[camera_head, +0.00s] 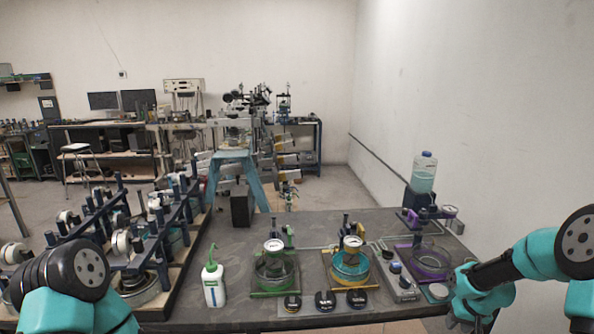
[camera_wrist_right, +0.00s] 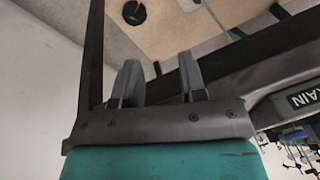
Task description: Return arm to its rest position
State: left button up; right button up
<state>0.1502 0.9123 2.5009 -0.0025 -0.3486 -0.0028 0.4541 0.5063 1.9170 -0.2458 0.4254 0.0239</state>
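My right arm comes in from the right edge of the head view, teal and black, and bends down at the table's front right corner. My right gripper (camera_head: 463,321) hangs there at the bottom of the picture, beside the purple-rimmed dish station (camera_head: 430,262). In the right wrist view the two grey fingers of the right gripper (camera_wrist_right: 160,68) stand apart with nothing between them. My left arm shows only as a black joint and teal links at the lower left; its gripper is out of the picture.
The dark table (camera_head: 225,240) holds a green-rimmed dish (camera_head: 274,291), a yellow-rimmed dish (camera_head: 349,284), a white and green bottle (camera_head: 213,285) and a clear water bottle (camera_head: 424,172). Dark racks with gauges (camera_head: 160,232) crowd the left. A wall stands right.

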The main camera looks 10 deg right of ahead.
jog(key=s+a+f+n+y, duration=0.1)
jog(key=s+a+f, duration=0.2)
jog(key=a+f, duration=0.45)
jog(key=s+a+f+y, duration=0.15)
jog(key=a+f, duration=0.35)
jog(key=a, duration=0.6)
jog(key=s+a+f+g, duration=0.1)
jog(key=s+a+f, duration=0.4)
jog(key=s+a, duration=0.6)
jog(key=shift+s+a+f+n+g, duration=0.2)
jog(key=shift+s+n+g, duration=0.2)
jog(key=shift+s, duration=0.4)
